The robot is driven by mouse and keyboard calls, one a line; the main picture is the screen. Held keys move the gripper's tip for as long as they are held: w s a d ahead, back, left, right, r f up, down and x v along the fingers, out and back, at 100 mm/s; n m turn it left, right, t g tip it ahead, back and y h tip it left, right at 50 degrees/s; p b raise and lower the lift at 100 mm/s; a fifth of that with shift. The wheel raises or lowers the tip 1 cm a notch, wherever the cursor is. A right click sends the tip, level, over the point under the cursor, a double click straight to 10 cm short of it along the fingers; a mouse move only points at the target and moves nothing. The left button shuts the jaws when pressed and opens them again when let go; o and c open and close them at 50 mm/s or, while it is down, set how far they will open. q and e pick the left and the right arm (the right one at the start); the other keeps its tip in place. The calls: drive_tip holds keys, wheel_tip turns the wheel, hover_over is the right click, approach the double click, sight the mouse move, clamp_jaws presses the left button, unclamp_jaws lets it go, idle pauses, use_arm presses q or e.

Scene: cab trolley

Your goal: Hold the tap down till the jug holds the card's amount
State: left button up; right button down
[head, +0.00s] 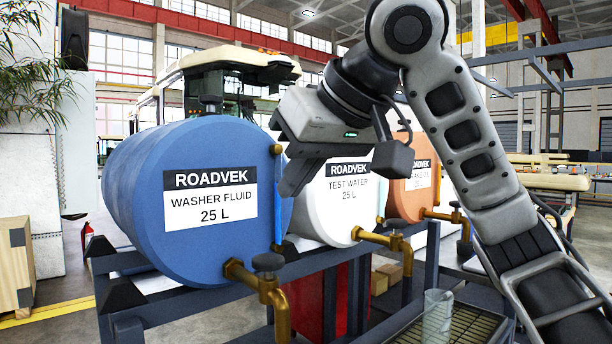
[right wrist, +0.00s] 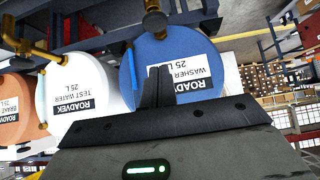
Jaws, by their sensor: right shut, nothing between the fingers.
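Three drums lie on a dark frame: blue washer fluid (head: 190,180), white test water (head: 335,205) and orange-brown drum (head: 410,190). Each has a brass tap: the washer-fluid tap (head: 265,290) has a dark knob on top, the test-water tap (head: 385,240) is behind it, and a third tap (head: 452,217) is farther back. A clear jug (head: 437,318) stands on a slatted tray (head: 475,330) at lower right; its level is unclear. My right gripper (head: 285,190) is shut and empty, above the washer-fluid tap in the head view. No card is visible.
A blue sight tube (head: 277,200) stands up the blue drum's front. Frame rails (head: 160,312) run below the drums. Small cardboard boxes (head: 390,273) sit behind the frame. A wooden crate (head: 14,265) stands at far left.

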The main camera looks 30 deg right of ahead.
sight(264, 254)
drive_tip(key=x, duration=0.6)
drive_tip(key=shift+s, duration=0.1)
wheel_tip(264, 254, down, 2)
drive_tip(key=shift+f+b, duration=0.25)
drive_tip(key=shift+b, duration=0.05)
drive_tip(key=shift+s+f, duration=0.1)
drive_tip(key=shift+f, duration=0.5)
